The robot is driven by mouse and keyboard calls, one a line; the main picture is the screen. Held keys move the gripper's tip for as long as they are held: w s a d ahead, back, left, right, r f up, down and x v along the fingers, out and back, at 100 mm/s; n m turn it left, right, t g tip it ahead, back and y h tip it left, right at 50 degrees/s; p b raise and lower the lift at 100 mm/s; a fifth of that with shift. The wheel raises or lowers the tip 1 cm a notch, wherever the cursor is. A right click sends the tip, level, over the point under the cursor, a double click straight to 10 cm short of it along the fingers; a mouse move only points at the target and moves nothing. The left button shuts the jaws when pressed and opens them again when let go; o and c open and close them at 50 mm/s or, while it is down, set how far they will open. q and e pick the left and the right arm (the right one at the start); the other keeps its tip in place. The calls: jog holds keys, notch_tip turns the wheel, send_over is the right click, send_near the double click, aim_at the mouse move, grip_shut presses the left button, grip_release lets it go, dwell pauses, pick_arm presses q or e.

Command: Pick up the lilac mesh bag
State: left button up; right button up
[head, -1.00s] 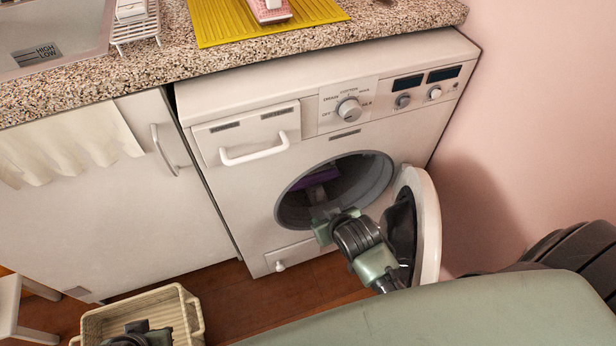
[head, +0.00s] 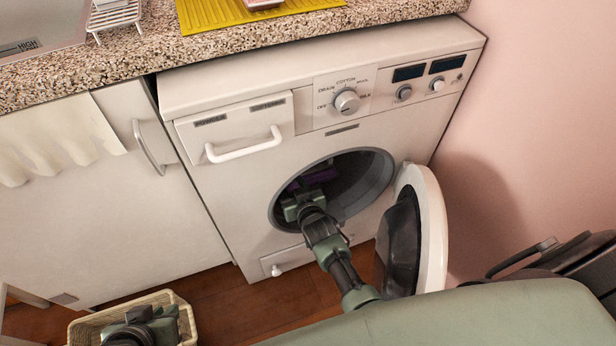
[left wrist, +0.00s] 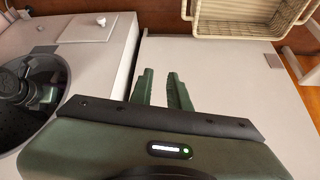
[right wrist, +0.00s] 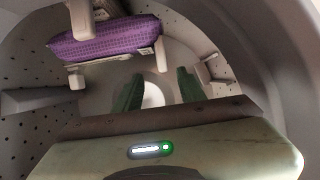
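The lilac mesh bag (right wrist: 105,38) lies inside the washing machine drum. In the right wrist view it is a purple woven roll at upper left, partly covered by a pale drum part. In the head view only a dark purple strip of it (head: 320,177) shows in the drum. My right gripper (right wrist: 160,90) is inside the drum mouth, open and empty, with its fingers apart from the bag. In the head view the right gripper (head: 302,202) hides part of the drum. My left gripper (left wrist: 162,88) is open and empty, and in the head view it shows over the basket.
The washer's round door (head: 432,230) stands open to the right of the opening, close to my right arm. The drum rim (head: 388,180) surrounds that arm. A cream basket (head: 85,325) is at the lower left. White cabinets (head: 110,220) stand left of the washer.

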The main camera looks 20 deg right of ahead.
jog(key=b+x, duration=0.3)
jog(key=x, duration=0.2)
jog(key=shift+w+a+f, duration=0.1)
jog(key=shift+a+f, duration=0.1)
pick_arm(q)
jog(key=w+d+r+t+h, duration=0.2)
jog(key=w+d+r+t, duration=0.2)
jog(key=w+r+t, duration=0.4)
jog(key=w+r, duration=0.2)
jog(key=w, duration=0.1)
jog(key=shift+d+r, duration=0.15)
jog(key=shift+d, duration=0.05)
pick_arm(e)
jog(key=shift+w, duration=0.15)
pick_arm(q)
jog(key=shift+w, duration=0.1)
pick_arm(e)
grip_shut()
